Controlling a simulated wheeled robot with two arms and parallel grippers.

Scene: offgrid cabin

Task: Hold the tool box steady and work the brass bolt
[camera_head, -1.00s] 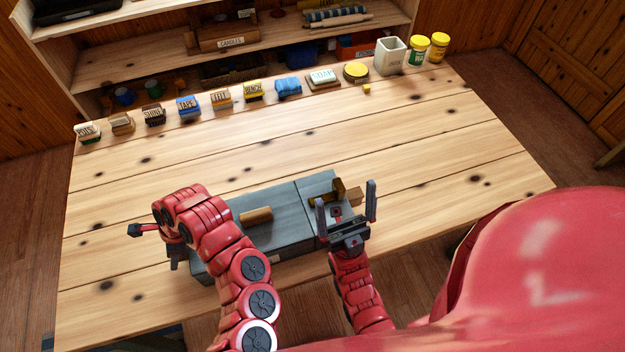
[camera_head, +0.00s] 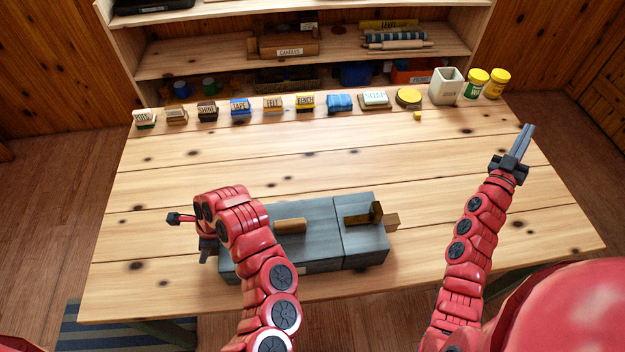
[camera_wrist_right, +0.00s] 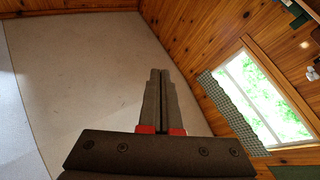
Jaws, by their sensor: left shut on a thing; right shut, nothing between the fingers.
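The grey tool box (camera_head: 318,250) sits at the front middle of the workbench, with a wooden handle (camera_head: 291,226) on its lid. The brass bolt (camera_head: 376,211) lies on top of its right section, beside a small wooden block (camera_head: 391,222) at the right end. My left gripper (camera_head: 207,252) is at the box's left end, shut on the tool box; my arm partly hides the contact. My right gripper (camera_head: 529,130) is shut and empty, raised to the right, well away from the bolt. In the right wrist view its fingers (camera_wrist_right: 160,98) are together.
A row of small labelled blocks (camera_head: 240,106), a soap (camera_head: 375,98), a grey-white pot (camera_head: 446,86) and yellow-lidded jars (camera_head: 476,83) line the bench's back edge. Shelves (camera_head: 220,53) stand behind. The middle of the workbench (camera_head: 330,155) is clear.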

